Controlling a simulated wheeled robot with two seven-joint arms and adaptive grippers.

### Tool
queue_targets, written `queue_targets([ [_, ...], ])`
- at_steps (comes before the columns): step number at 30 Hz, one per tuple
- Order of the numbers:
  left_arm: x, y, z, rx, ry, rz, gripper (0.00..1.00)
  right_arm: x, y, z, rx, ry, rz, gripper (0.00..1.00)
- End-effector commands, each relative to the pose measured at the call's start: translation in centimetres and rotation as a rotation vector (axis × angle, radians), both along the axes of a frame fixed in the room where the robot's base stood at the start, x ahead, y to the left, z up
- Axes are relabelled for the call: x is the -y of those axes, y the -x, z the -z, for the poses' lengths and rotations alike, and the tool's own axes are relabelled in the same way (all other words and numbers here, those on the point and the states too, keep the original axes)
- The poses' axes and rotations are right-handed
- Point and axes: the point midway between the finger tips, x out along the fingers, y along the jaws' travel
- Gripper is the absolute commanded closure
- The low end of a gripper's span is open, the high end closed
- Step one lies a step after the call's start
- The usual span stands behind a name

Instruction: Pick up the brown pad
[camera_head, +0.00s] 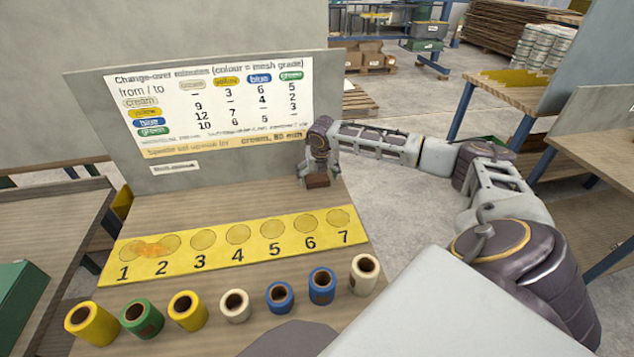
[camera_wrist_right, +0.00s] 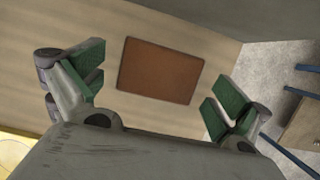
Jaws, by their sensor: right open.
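The brown pad (camera_wrist_right: 160,70) lies flat on the wooden table in the right wrist view, a rectangle between and beyond my open fingers. In the head view the brown pad (camera_head: 317,181) shows at the table's far right, just under my right gripper (camera_head: 313,168). In the wrist view my right gripper (camera_wrist_right: 158,90) is open, with green finger pads on either side of the pad and nothing between them. The exact height of the fingers above the pad is hard to tell. My left gripper is not in view.
A yellow strip (camera_head: 270,236) with numbered circles crosses the table, an orange smear near its left end. Several coloured rolls (camera_head: 235,305) stand in a row along the front. An upright board (camera_head: 85,110) with a chart stands behind. The table's right edge is close to the pad.

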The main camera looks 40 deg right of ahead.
Motion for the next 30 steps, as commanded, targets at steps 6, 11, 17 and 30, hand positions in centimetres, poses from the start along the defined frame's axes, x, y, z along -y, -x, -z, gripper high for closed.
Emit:
queue_targets([
  [6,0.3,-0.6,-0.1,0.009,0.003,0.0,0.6,0.2,-0.2,1.0,0.0,0.001,0.0,0.0],
  [11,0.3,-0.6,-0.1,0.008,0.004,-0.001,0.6,0.2,-0.2,1.0,0.0,0.001,0.0,0.0],
  [17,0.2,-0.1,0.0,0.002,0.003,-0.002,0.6,0.2,-0.2,0.9,0.0,0.001,0.0,0.0],
  [30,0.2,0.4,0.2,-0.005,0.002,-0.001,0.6,0.2,-0.2,0.9,0.0,0.001,0.0,0.44],
])
